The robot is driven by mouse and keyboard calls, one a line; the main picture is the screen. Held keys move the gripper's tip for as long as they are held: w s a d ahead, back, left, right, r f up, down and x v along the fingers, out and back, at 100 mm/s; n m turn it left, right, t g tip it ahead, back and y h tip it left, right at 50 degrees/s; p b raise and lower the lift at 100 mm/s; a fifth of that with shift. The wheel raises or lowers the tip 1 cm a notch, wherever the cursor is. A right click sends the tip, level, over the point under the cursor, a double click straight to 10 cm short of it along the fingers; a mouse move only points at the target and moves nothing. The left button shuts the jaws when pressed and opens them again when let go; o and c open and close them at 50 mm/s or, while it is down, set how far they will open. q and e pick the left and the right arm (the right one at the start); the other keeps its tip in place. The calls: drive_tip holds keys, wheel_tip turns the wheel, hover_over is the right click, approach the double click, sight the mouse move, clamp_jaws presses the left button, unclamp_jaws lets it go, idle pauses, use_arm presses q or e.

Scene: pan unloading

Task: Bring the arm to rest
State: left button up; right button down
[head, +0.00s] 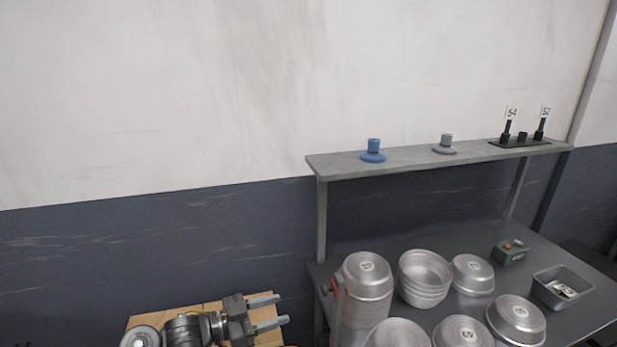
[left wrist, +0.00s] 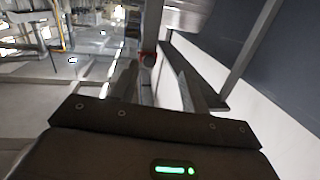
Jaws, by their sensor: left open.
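My left gripper (head: 281,310) is at the bottom of the head view, left of the table. Its two grey fingers are apart and point right, with nothing between them. In the left wrist view the open fingers (left wrist: 157,85) reach away from the camera, and the gap between them holds no pan. My left arm lies in front of a light wooden surface (head: 206,307). A tall stack of metal pans (head: 367,290) stands right of the gripper, clear of it. My right gripper is in neither view.
A raised shelf (head: 410,160) holds a blue spindle piece (head: 373,152) and a grey one (head: 445,146). Wall space left is clear.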

use_arm(q)
drive_tip(key=s+a+f+n+t+y, duration=0.3)
drive_tip(key=s+a+f+n+y, duration=0.4)
drive_tip(key=s+f+y, duration=0.45)
drive_tip(key=s+a+f+n+g+y, duration=0.2)
drive_tip(key=s+a+g, duration=0.2)
drive_tip(key=s, duration=0.7)
drive_tip(key=s+a+f+n+g+y, duration=0.2)
drive_tip(key=s+a+f+g, duration=0.15)
drive_tip(key=s, duration=0.65)
wheel_tip(320, 180, down, 27)
drive_tip(key=s, duration=0.2)
drive_tip(key=s+a+f+g+b, duration=0.1)
drive_tip(key=s+a+f+g, duration=0.1)
drive_tip(key=s+f, duration=1.2)
drive_tip(key=shift+s+a+f, duration=0.4)
drive_tip(key=shift+s+a, duration=0.1)
drive_tip(key=shift+s, duration=0.25)
